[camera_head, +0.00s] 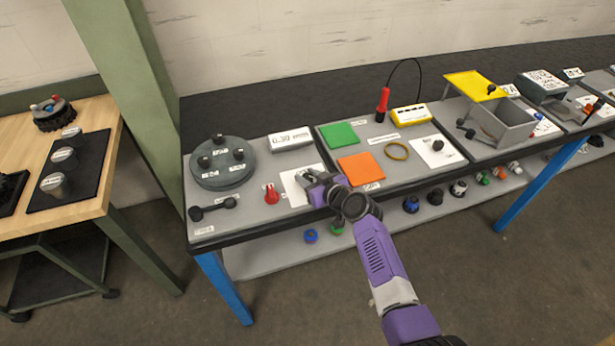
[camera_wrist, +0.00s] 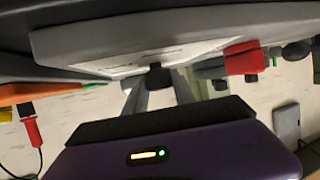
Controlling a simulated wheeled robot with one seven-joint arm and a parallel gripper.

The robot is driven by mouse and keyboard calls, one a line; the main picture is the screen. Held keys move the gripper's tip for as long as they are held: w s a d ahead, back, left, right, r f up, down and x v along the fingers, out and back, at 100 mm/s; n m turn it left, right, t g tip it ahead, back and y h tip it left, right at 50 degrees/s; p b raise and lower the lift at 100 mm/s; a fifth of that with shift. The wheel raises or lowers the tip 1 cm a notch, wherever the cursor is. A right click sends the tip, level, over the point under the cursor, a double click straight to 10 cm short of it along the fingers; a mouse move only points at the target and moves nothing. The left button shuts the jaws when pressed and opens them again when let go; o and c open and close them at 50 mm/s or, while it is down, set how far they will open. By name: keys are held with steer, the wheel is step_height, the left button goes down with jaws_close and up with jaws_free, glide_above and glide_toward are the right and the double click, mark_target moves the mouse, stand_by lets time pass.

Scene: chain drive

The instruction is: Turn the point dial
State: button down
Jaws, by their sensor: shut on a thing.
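The point dial shows in the wrist view as a small dark knob (camera_wrist: 155,70) on a white card (camera_wrist: 120,66). In the head view the card (camera_head: 290,187) lies near the front of the left grey panel, and my gripper covers the knob. My gripper (camera_head: 308,178) reaches over the card from the front right. In the wrist view its two grey fingers (camera_wrist: 156,88) come together at the dark knob and are shut on it. The knob's pointer and any scale marks are hidden or too small to read.
A red knob (camera_head: 271,194) stands just left of the card. A black lever (camera_head: 212,208) and a grey round plate with several black knobs (camera_head: 222,173) are further left. A display box (camera_head: 291,141) is behind. An orange square (camera_head: 361,169) is to the right.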

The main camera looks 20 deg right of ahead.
steer(key=shift+a+m+h+p, duration=0.15)
steer(key=shift+m+h+p, duration=0.4)
steer(key=shift+m+h, duration=0.65)
steer(key=shift+h, duration=0.2)
steer(key=m+h+b, duration=0.2)
steer(key=h+b, duration=0.1)
steer(key=shift+f+m, duration=0.2)
steer(key=shift+m, duration=0.1)
steer(key=m+h+b, duration=0.1)
steer(key=b, duration=0.3)
steer(key=m+h+b, duration=0.1)
steer(key=h+b, duration=0.1)
steer(key=b, duration=0.2)
steer(key=shift+f+m+g+b, duration=0.3)
steer(key=shift+b, duration=0.05)
steer(key=m+g+h+b, duration=0.1)
steer(key=m+h+b, duration=0.1)
steer(key=b, duration=0.6)
steer(key=m+g+h+b, duration=0.1)
steer(key=b, duration=0.3)
steer(key=shift+r, duration=0.1)
steer(key=shift+r+m+g+h+b, duration=0.1)
steer(key=shift+m+g+h+b, duration=0.35)
steer(key=shift+b, duration=0.5)
steer(key=shift+r+m+h+b, duration=0.25)
steer(key=shift+m+b, duration=0.1)
steer(key=shift+b, duration=0.45)
